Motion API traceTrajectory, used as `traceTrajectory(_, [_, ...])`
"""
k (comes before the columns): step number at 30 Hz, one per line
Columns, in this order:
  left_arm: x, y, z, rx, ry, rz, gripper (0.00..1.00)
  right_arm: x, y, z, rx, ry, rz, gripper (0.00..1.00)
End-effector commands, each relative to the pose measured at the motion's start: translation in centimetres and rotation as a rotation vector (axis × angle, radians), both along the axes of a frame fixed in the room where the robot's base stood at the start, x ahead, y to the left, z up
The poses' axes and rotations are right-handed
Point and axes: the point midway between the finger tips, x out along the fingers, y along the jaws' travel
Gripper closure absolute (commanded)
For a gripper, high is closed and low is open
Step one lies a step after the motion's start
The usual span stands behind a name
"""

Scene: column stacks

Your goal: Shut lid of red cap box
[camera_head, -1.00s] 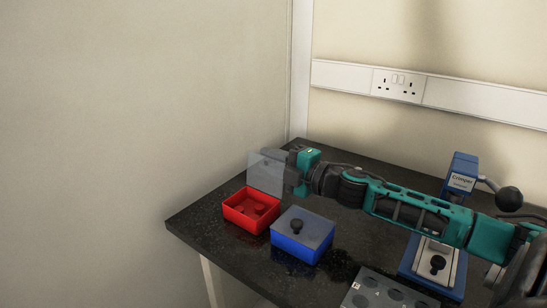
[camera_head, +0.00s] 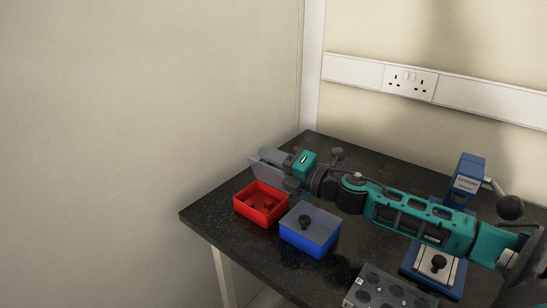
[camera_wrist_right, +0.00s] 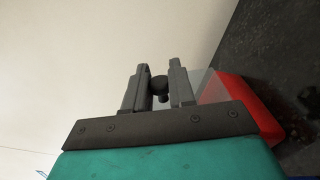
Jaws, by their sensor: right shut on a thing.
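The red box (camera_head: 262,205) is open on the dark table, with a few dark red round pieces inside. Its translucent grey lid (camera_head: 268,172) stands raised at the box's back edge. My right gripper (camera_head: 272,155) is behind the lid. In the right wrist view its fingers (camera_wrist_right: 156,90) are shut on the lid's black knob (camera_wrist_right: 157,86), with the translucent lid (camera_wrist_right: 200,82) and red box (camera_wrist_right: 240,108) to the right. My left gripper is out of view.
A blue box (camera_head: 310,238) with a closed grey lid and black knob stands close to the right of the red box. A blue crimper (camera_head: 466,180) and a grey tray with round wells (camera_head: 378,291) are farther right. A wall stands at left.

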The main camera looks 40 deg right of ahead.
Motion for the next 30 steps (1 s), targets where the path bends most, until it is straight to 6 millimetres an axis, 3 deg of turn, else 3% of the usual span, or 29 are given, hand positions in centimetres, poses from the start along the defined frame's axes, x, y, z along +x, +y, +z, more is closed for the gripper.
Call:
traceTrajectory(9, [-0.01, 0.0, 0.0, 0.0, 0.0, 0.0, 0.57, -0.01, 0.01, -0.03, -0.001, 0.0, 0.0, 1.0])
traceTrajectory(10, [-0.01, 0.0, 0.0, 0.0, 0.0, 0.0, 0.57, -0.01, 0.01, -0.03, -0.001, 0.0, 0.0, 0.75])
traceTrajectory(16, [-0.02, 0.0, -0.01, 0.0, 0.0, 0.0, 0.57, -0.01, 0.0, -0.02, 0.0, 0.0, 0.0, 0.56])
traceTrajectory(30, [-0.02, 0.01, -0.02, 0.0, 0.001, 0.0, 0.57, -0.98, -0.25, -0.15, 0.001, 0.002, -0.001, 0.54])
